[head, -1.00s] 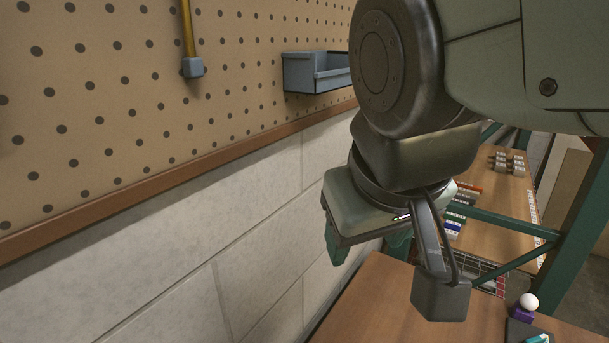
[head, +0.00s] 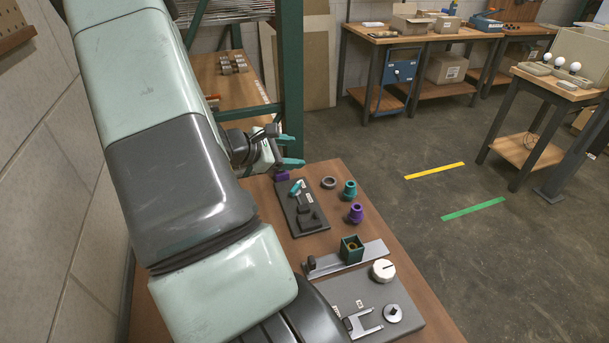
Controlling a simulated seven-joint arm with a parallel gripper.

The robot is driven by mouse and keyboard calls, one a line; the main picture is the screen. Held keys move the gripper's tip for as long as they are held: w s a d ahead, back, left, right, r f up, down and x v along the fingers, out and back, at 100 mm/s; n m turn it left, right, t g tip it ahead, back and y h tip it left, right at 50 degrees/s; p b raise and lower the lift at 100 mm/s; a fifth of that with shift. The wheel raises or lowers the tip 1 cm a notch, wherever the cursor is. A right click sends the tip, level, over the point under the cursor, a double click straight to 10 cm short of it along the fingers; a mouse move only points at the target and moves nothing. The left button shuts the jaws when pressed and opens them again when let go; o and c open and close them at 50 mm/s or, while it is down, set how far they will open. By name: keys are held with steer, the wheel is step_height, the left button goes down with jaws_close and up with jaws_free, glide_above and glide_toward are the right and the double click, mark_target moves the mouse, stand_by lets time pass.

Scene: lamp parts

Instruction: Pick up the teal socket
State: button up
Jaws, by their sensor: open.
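A teal socket (head: 349,190), small and stepped, stands on the wooden table near its right edge. My gripper (head: 300,150) is at the far end of the table, up and left of the socket in the picture. Its two teal fingers are spread apart with nothing visible between them. The gripper is clear of the socket, with a gap between them. No part of the socket looks hidden.
A purple socket (head: 356,212) stands just in front of the teal one, and a grey ring (head: 329,183) lies to its left. A dark board (head: 292,222) holds a small teal-and-white part. Nearer are a green box (head: 352,248) and a white disc (head: 383,270).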

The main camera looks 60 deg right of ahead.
mark_target(347, 187)
steer(key=s+d+f+n, duration=0.2)
steer(key=s+f, duration=0.1)
steer(key=f, duration=0.1)
steer(key=s+d+f+n, duration=0.1)
steer(key=s+d+f, duration=0.1)
steer(key=f, duration=0.3)
steer(key=s+d+f+n+h, duration=0.1)
steer(key=s+d+f+n, duration=0.1)
steer(key=f, duration=0.3)
steer(key=shift+s+d+n, duration=0.2)
steer(key=shift+s+n, duration=0.1)
steer(key=shift+s, duration=0.5)
steer(key=x, duration=0.4)
steer(key=shift+s+d+f, duration=0.2)
steer(key=shift+s+f, duration=0.1)
steer(key=shift+f, duration=0.1)
steer(key=shift+x, duration=3.2)
steer(key=shift+a+f, duration=0.1)
